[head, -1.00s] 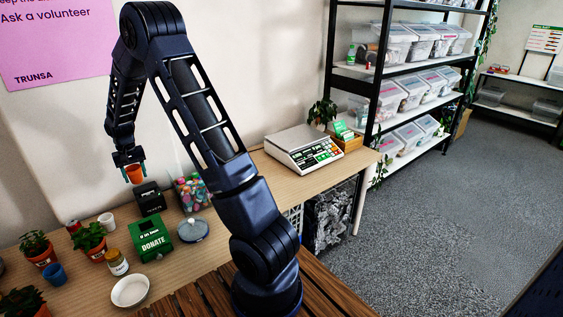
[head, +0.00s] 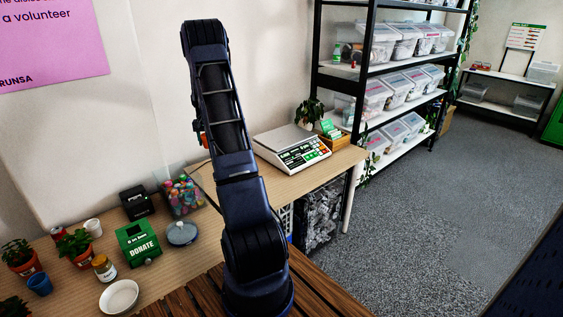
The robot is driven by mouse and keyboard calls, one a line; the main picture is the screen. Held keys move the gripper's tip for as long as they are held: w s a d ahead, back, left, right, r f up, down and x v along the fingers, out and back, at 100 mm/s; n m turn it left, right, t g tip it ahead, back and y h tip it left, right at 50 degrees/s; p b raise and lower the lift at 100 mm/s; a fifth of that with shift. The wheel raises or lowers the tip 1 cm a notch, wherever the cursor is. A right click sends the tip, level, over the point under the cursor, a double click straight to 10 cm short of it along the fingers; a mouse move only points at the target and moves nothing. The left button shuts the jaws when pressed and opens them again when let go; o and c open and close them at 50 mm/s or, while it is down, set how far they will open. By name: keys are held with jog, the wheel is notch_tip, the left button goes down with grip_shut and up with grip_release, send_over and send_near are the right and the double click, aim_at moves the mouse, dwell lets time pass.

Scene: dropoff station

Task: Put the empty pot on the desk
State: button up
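The empty pot (head: 204,140) is a small orange pot, mostly hidden behind my arm; only a sliver shows at the arm's left edge. It is in the air above the desk (head: 70,287), a light wood top along the wall. My gripper (head: 198,126) is also mostly hidden behind my arm, with a dark bit showing just above the orange sliver. It held the pot between its fingers in the earlier view, and the pot is still aloft beside it.
A scale (head: 291,148) stands at right. Bare desk shows between jar and scale.

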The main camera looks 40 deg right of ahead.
jog(key=s+d+m, duration=0.2)
jog(key=s+d, duration=0.1)
jog(key=d, duration=1.1)
notch_tip(320, 180, down, 20)
jog(key=shift+a+f, duration=0.1)
jog(key=shift+a, duration=0.05)
jog(key=o, duration=1)
jog(key=shift+f, duration=0.1)
jog(key=shift+o, duration=0.2)
